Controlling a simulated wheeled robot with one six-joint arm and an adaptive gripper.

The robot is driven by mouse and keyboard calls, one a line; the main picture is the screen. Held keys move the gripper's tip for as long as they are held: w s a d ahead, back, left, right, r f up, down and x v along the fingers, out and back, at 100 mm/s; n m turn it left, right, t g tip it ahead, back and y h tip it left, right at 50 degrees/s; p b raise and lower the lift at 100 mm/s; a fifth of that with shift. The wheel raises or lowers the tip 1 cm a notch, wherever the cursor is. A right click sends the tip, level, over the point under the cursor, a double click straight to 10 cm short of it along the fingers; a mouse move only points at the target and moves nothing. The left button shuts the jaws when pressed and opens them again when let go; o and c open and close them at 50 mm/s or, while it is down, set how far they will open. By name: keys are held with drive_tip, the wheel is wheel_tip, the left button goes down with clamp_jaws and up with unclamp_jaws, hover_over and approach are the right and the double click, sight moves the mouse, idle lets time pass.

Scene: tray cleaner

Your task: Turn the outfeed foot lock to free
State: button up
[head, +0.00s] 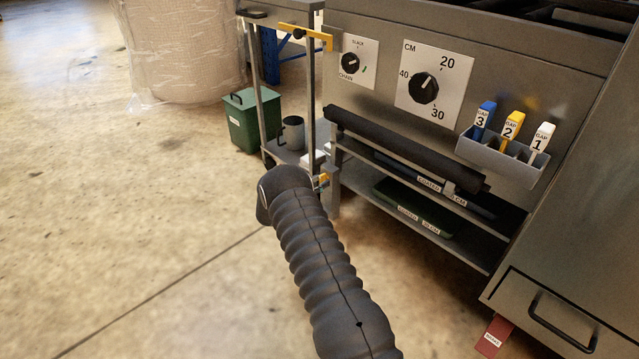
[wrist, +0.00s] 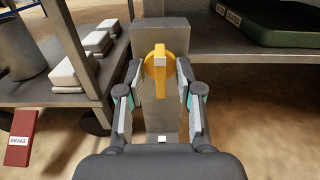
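The outfeed foot lock is a yellow round knob with an upright bar handle (wrist: 160,75), set on the face of a grey metal post (wrist: 165,32). A pale mark shows on the handle, and a small white mark sits low on the post. My gripper (wrist: 161,73) is open, with one finger on each side of the knob. Small gaps seem to show between fingers and handle; contact at the disc's rim is hard to tell. In the head view a bit of yellow, likely the lock (head: 323,181), shows just past my arm, which hides the gripper.
A shelf with white blocks (wrist: 85,62) and a grey mug (wrist: 12,45) is close on the left. A red brake tag (wrist: 20,138) hangs at lower left. A shelf with a green tray (wrist: 265,25) is on the right. Open floor lies left of my arm.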

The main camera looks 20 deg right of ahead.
drive_tip(key=shift+a, duration=0.1)
drive_tip(key=v, duration=1.2)
drive_tip(key=s+f+m+g+y, duration=0.2)
drive_tip(key=s+f+m+g, duration=0.25)
drive_tip(key=s+f, duration=0.3)
drive_tip(key=s+r+m+g+y, duration=0.35)
drive_tip(key=s+r, duration=0.25)
drive_tip(key=s, duration=0.2)
drive_tip(key=s+a+r+m+t+y+p, duration=0.2)
drive_tip(key=s+a+r+m+y+p, duration=0.1)
drive_tip(key=s+r, duration=0.7)
drive_tip(key=s+a+r+m+t+y+p, duration=0.3)
drive_tip(key=s+r+m, duration=0.3)
drive_tip(key=r, duration=1.3)
drive_tip(key=s+a+r+m+t+y+p, duration=0.2)
drive_tip(key=s+a+r+m+y+p, duration=0.2)
drive_tip(key=s+r, duration=1)
drive_tip(key=shift+a+r+m+y+p, duration=0.25)
drive_tip(key=shift+r+m+y+p, duration=0.1)
drive_tip(key=shift+r+m+y, duration=0.35)
